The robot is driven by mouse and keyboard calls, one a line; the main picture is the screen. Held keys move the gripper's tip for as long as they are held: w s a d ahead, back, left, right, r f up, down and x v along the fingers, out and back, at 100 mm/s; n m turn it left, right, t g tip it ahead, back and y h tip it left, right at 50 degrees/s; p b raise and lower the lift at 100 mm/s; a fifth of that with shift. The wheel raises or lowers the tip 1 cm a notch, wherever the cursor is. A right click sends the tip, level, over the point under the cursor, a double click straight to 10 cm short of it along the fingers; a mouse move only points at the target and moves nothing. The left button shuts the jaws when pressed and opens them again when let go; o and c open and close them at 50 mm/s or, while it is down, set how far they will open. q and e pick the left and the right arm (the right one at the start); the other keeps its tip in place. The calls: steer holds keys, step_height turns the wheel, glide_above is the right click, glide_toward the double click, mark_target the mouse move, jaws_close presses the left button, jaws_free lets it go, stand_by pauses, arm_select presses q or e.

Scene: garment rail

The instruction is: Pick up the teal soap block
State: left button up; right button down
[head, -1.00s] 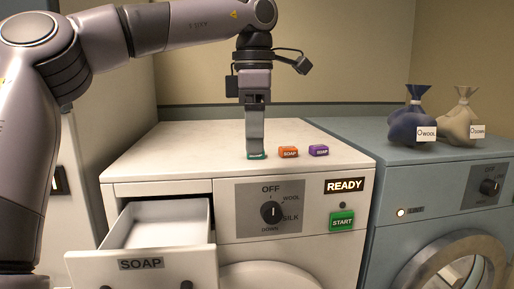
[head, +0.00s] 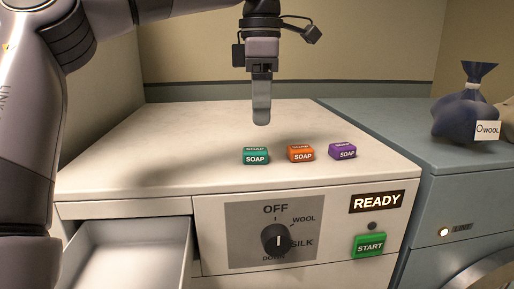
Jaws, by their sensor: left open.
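The teal soap block (head: 256,156) rests on the white washer top (head: 150,150), at the left of a row of three soap blocks. My left gripper (head: 261,122) points down above and slightly behind the teal block in the picture, apart from it. It is open with nothing in it; its fingers overlap edge-on from this side. My right gripper is not in view.
An orange soap block (head: 301,153) and a purple one (head: 342,151) stand to the right of the teal one. The soap drawer (head: 185,262) is open at the lower left. A dark blue wool bag (head: 462,118) sits on the blue-grey machine (head: 400,150) at right.

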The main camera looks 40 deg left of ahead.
mark_target(255, 149)
arm_select(q)
steer(key=shift+w+f, duration=0.1)
steer(key=shift+f, duration=0.25)
steer(key=f, duration=0.2)
steer(key=s+f, duration=0.1)
steer(key=f, duration=0.2)
steer(key=shift+s+a+f, duration=0.15)
steer(key=shift+a+f, duration=0.05)
steer(key=shift+f, duration=0.5)
steer(key=c, duration=1.1)
steer(key=shift+r, duration=0.15)
